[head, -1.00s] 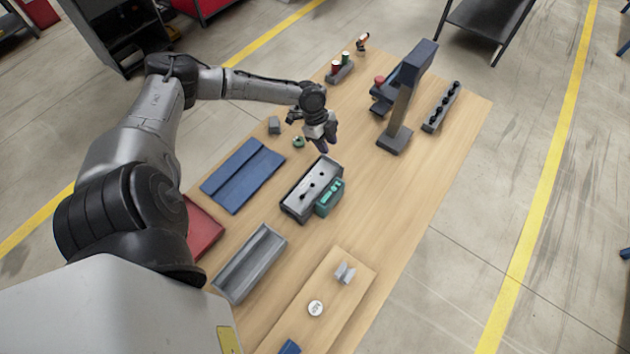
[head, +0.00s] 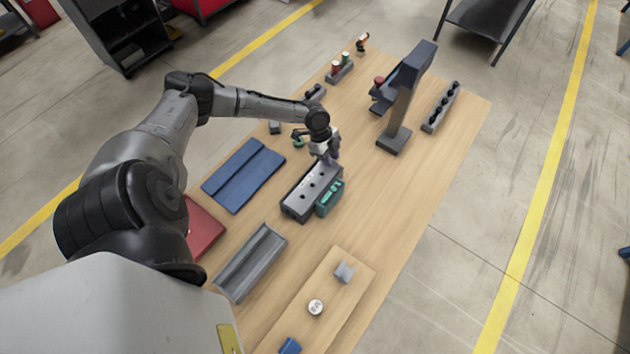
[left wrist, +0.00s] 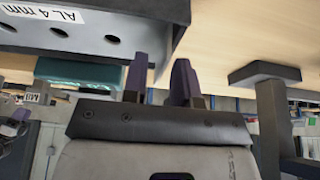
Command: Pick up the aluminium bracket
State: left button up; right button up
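The small silver-grey piece (head: 344,271), which looks like the aluminium bracket, lies on a wooden board (head: 318,332) at the near end of the table. My left gripper (head: 326,160) is well away from it, farther back, above the far end of a grey block with holes (head: 303,202). In the left wrist view, the purple fingers of my left gripper (left wrist: 159,78) stand apart with nothing between them. The block there (left wrist: 90,32) carries a label reading "AL 4 mm" and lies close beside the fingers. My right gripper is not in view.
A teal box (head: 329,198) sits against the block. A grey channel-shaped tray (head: 250,263), a blue mat (head: 243,175) and a round white disc (head: 315,307) lie around. A dark upright stand (head: 400,118) rises behind. Bare table lies right of the block.

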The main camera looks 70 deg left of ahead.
pick_arm(q)
grip_shut()
jog(key=shift+r, duration=0.15)
